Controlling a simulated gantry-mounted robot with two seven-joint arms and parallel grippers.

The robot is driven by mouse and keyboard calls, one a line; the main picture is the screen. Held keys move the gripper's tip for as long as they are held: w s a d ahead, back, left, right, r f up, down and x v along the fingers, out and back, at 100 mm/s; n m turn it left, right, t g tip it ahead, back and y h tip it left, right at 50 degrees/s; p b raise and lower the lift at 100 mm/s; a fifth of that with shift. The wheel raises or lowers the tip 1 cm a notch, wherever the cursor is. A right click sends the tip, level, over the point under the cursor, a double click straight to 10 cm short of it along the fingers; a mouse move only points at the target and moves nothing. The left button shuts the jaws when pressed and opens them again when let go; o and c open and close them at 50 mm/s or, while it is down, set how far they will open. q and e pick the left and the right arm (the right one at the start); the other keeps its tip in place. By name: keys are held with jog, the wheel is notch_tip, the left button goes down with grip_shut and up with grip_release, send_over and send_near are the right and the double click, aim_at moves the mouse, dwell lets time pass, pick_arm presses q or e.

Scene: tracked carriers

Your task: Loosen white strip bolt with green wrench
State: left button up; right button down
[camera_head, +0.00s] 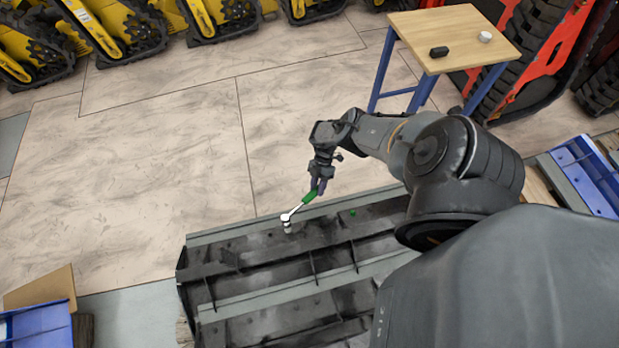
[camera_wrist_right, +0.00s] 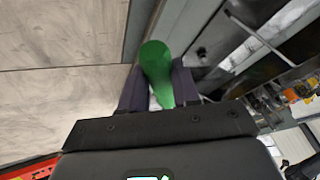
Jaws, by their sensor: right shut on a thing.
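The green wrench (camera_head: 309,197) has a green handle and a pale metal shaft and head. My right gripper (camera_head: 319,186) is shut on its handle; the green handle also shows between the fingers in the right wrist view (camera_wrist_right: 157,70). A small green bolt (camera_head: 352,212) stands farther right on the frame. My left gripper is not in view.
A wooden-topped table (camera_head: 455,30) with blue legs holds a black block (camera_head: 438,52) and a white piece (camera_head: 485,37). Blue crates (camera_head: 583,175) stand at right, another (camera_head: 40,328) at lower left. Yellow tracked machines (camera_head: 115,30) line the back. The floor between is clear.

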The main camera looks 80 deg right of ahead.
jog(key=s+a+r+m+t+h+p, duration=0.1)
jog(key=s+a+r+m+p, duration=0.2)
jog(key=s+a+m+p, duration=0.3)
jog(key=p, duration=0.4)
jog(key=shift+s+t+h+p, duration=0.3)
jog(key=shift+s+p, duration=0.05)
jog(key=shift+a+f+t+b, duration=0.2)
jog(key=shift+f+t+b, duration=0.1)
jog(key=shift+f+b, duration=0.05)
dwell(0.5)
dwell(0.6)
jog(key=shift+a+f+b, duration=0.1)
jog(key=shift+f+b, duration=0.2)
jog(key=shift+b, duration=0.1)
dwell(0.4)
jog(key=shift+s, duration=0.1)
dwell(0.5)
